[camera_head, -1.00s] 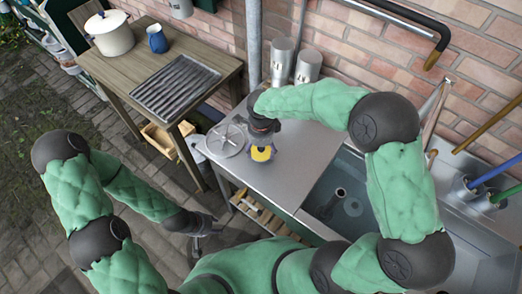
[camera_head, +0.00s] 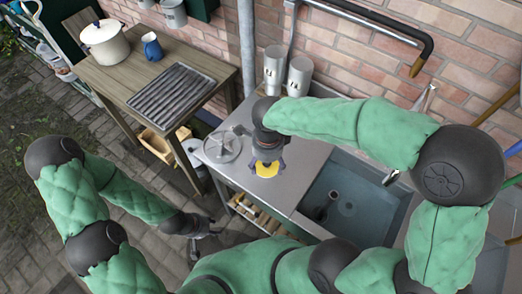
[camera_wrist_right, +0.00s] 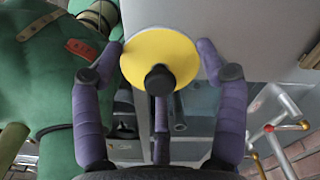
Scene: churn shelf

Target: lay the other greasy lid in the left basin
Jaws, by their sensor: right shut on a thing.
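My right gripper (camera_head: 267,163) is shut on a round yellow lid (camera_head: 267,170) with a dark knob. It is over the steel worktop, left of the basin. In the right wrist view the yellow lid (camera_wrist_right: 160,52) sits between the purple fingers, its black knob towards the camera. Whether it touches the worktop I cannot tell. The left basin (camera_head: 375,190) is a grey sink right of the worktop, with a small dark thing (camera_head: 321,213) in it that I cannot make out. My left gripper (camera_head: 205,228) hangs over the paving at the left, apart from the worktop; its fingers are too small to read.
A grey spoked disc (camera_head: 222,145) lies on the worktop left of my right gripper. Two metal cylinders (camera_head: 299,75) stand at the back by the wall. A wooden table (camera_head: 115,78) at the left holds a white pot (camera_head: 104,40), blue mug (camera_head: 151,46) and ridged tray (camera_head: 172,84).

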